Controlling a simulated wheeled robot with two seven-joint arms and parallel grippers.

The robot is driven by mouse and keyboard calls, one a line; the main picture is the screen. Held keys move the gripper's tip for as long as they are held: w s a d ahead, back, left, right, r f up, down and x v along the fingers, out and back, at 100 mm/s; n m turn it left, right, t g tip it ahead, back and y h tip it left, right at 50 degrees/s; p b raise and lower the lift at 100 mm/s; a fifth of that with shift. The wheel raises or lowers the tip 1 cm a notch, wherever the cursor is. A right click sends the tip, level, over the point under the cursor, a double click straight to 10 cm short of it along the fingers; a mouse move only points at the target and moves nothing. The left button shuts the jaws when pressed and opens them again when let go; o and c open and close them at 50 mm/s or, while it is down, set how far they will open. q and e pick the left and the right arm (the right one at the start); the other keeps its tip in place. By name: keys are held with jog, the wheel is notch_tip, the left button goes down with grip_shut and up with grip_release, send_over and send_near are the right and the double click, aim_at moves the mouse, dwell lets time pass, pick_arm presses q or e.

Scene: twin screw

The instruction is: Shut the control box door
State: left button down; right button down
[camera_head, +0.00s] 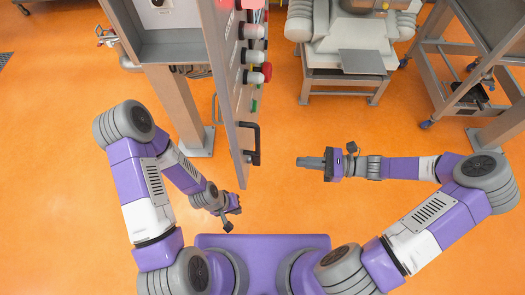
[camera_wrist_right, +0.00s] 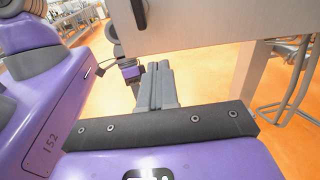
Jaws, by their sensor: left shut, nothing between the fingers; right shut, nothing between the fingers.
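The control box (camera_head: 170,42) stands at the upper left in the head view, on a grey post. Its door (camera_head: 226,95) stands open, swung out toward me and seen nearly edge-on. Red and white buttons and a black handle (camera_head: 254,143) are on its right-hand face. My left gripper (camera_head: 230,217) is shut and empty, just below and left of the door's free end. My right gripper (camera_head: 302,161) is shut and empty, to the right of the handle and apart from it. In the right wrist view its fingers (camera_wrist_right: 157,85) point toward a grey panel (camera_wrist_right: 195,32), probably the door.
A white machine on a grey stand (camera_head: 345,62) is at the back centre. A metal trolley (camera_head: 465,75) is at the back right. Orange floor (camera_head: 340,125) is open between the door and my right arm.

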jog(key=w+a+p, duration=0.1)
jog(key=w+a, duration=0.1)
jog(key=a, duration=1.1)
jog(key=shift+a+r+p, duration=0.25)
jog(key=shift+r+p, duration=0.1)
jog(key=shift+r, duration=0.1)
jog(key=shift+w, duration=0.1)
